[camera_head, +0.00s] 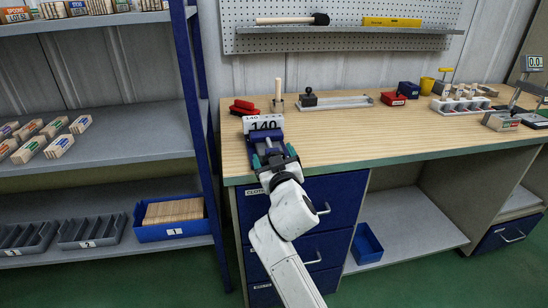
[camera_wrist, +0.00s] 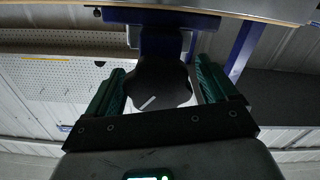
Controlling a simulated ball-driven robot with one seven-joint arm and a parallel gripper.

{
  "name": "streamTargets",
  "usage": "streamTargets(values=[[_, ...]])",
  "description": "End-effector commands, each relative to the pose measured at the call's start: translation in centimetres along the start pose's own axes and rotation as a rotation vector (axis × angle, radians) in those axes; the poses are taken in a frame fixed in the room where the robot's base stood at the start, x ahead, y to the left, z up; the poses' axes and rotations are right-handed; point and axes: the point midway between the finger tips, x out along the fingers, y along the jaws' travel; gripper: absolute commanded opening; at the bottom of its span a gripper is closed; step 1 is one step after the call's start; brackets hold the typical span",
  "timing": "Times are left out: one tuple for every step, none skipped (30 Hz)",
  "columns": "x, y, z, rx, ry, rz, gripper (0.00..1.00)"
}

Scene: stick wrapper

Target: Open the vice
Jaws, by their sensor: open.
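The blue vice (camera_head: 268,137) is at the front left edge of the workbench, with a white card reading 140 (camera_head: 263,123) at its top. In the wrist view its blue body (camera_wrist: 160,42) is seen close up. A black lobed knob (camera_wrist: 158,90) with a white line mark sits in front of that body. My gripper (camera_head: 276,158) is at the vice, in front of the bench edge. In the wrist view my gripper (camera_wrist: 159,66) is open, its green-padded fingers on either side of the knob. I cannot tell whether the pads touch it. The jaw gap is hidden.
The wooden benchtop (camera_head: 350,140) is clear right of the vice. Red blocks (camera_head: 243,107), a stick in a holder (camera_head: 278,96) and a metal tray (camera_head: 335,102) stand behind it. Blue drawers (camera_head: 330,190) are below. A shelf rack (camera_head: 110,135) stands left.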

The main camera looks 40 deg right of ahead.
Motion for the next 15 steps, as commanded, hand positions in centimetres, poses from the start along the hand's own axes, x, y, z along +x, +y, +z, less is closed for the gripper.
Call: streamTargets(values=[[0.0, 0.0, 0.0, 0.000, 0.000, 0.000, 0.86], [0.0, 0.0, 0.0, 0.000, 0.000, 0.000, 0.86], [-0.1, 0.0, 0.0, 0.000, 0.000, 0.000, 0.86], [-0.2, 0.0, 0.0, 0.000, 0.000, 0.000, 0.86], [-0.3, 0.0, 0.0, 0.000, 0.000, 0.000, 0.86], [-0.6, 0.0, 0.0, 0.000, 0.000, 0.000, 0.86], [-1.0, 0.0, 0.1, 0.000, 0.000, 0.000, 0.86], [-1.4, -0.1, 0.1, -0.001, 0.000, -0.001, 0.86], [-2.0, -0.1, 0.1, -0.001, 0.001, -0.002, 0.86], [-2.5, -0.1, 0.1, -0.001, 0.001, -0.002, 0.86], [-3.1, -0.1, 0.1, -0.001, 0.000, -0.002, 0.86], [-3.9, -0.1, 0.2, -0.002, 0.000, -0.002, 0.86], [-4.5, -0.1, 0.2, -0.002, 0.000, -0.003, 0.86], [-5.1, -0.1, 0.2, -0.001, 0.001, -0.002, 0.86], [-5.9, -0.1, 0.2, -0.001, -0.001, -0.002, 0.86]])
